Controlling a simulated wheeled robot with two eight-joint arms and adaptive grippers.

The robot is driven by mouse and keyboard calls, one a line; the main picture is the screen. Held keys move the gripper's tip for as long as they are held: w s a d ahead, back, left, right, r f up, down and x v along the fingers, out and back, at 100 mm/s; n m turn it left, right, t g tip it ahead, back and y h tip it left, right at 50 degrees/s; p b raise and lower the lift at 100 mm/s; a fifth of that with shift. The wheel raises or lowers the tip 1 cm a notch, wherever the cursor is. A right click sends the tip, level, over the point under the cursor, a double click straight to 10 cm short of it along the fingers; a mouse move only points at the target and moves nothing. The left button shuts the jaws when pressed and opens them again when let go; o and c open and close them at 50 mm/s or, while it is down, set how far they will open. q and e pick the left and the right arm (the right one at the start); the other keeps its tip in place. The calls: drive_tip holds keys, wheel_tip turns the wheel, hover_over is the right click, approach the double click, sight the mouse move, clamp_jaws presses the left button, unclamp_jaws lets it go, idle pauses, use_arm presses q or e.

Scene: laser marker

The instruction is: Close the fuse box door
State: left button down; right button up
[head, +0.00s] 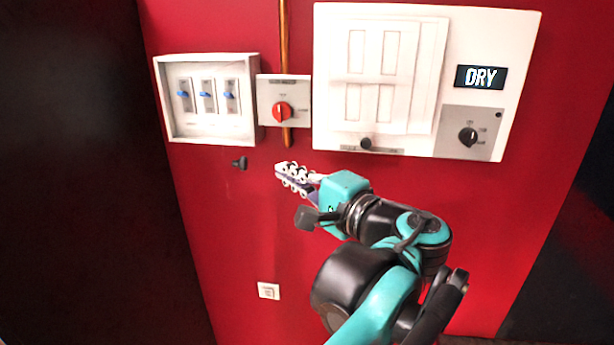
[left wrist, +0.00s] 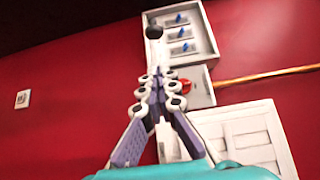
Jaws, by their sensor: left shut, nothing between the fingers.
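The fuse box (head: 165,128) is a white frame on the red wall at the upper left of the head view. Its front is uncovered or clear, and several blue switches (head: 206,95) show inside. It also shows at the top of the left wrist view (left wrist: 212,45). A small black knob (head: 239,162) shows just below the box; in the left wrist view the knob (left wrist: 154,31) is beyond my fingertips. I cannot make out the door panel itself. My left gripper (head: 279,174) is shut and empty, below and right of the box, apart from the knob. My right gripper is not in view.
A grey plate with a red rotary switch (head: 282,112) sits right of the fuse box, with a copper pipe (head: 284,40) above. A large white panel (head: 330,120) with a DRY display (head: 481,77) is farther right. The wall (head: 220,230) lower left is mostly clear.

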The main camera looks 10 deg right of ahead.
use_arm(q)
drive_tip(key=w+a, duration=0.1)
drive_tip(key=a+p, duration=0.1)
drive_tip(key=a, duration=0.1)
drive_tip(key=w+a, duration=0.1)
drive_tip(key=a, duration=0.1)
drive_tip(key=shift+w, duration=0.35)
drive_tip(key=shift+w, duration=0.1)
